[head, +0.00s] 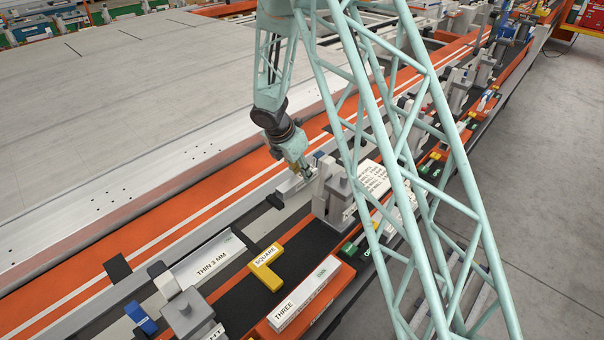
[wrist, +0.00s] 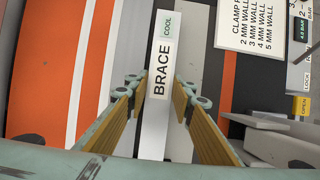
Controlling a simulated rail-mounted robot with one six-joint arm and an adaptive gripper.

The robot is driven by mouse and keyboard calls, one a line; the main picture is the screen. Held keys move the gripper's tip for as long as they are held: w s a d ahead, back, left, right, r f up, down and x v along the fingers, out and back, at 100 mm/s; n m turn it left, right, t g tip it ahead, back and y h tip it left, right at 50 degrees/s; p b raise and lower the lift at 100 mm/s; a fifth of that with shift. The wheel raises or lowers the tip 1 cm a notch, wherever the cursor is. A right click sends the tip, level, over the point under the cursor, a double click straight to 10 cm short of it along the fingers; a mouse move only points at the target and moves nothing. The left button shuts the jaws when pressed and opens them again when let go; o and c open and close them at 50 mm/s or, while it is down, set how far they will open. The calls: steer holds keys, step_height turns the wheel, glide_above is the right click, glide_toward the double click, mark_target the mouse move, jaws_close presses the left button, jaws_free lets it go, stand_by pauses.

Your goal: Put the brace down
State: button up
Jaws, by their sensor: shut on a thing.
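The brace (wrist: 158,75) is a long, pale, flat bar marked "BRACE", with a green "COOL" label near its far end. In the wrist view it runs up the picture between the two yellow-padded fingers of my gripper (wrist: 163,92), which is shut on it. In the head view my gripper (head: 305,174) is low over the jig, beside a grey clamp block, with the pale brace (head: 290,185) at its fingers. I cannot tell whether the underside of the brace touches the surface below.
A grey clamp (head: 334,193) stands close to the right of my gripper. A "THIN 3 MM" plate (head: 205,258), a yellow square (head: 264,272) and a "THREE" block (head: 305,298) lie nearer. A clamp chart (wrist: 262,22) is at the right. The orange rail (wrist: 85,70) runs along the left.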

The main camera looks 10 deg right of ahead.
steer(key=o, duration=1)
steer(key=shift+f, duration=0.1)
steer(key=shift+p+v, duration=1.45)
steer(key=shift+v, duration=4.7)
